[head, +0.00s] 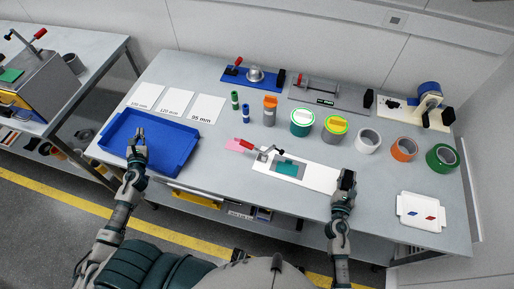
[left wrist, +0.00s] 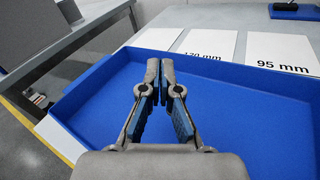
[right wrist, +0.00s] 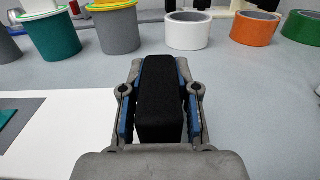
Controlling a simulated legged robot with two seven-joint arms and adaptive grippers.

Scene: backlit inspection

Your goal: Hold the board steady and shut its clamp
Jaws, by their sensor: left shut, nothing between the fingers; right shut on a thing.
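A white base plate (head: 318,178) lies on the near middle of the table. A teal board (head: 289,168) lies on a grey pad (head: 277,172) on it. A metal clamp (head: 264,154) with a red handle (head: 243,144) stands at the plate's left end; the handle points left. I cannot tell whether the clamp touches the board. My right gripper (head: 346,178) is shut on a black block (right wrist: 161,105) at the plate's right end, apart from the board. My left gripper (head: 137,133) is shut and empty above the blue tray (left wrist: 245,85), far left of the clamp.
Several cylinders and tape rolls stand behind the plate, including a white roll (head: 368,141) and an orange roll (head: 403,149). White cards (head: 206,108) lie behind the tray. A white tray (head: 421,208) with small coloured pieces sits at right. Table is clear between blue tray and clamp.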

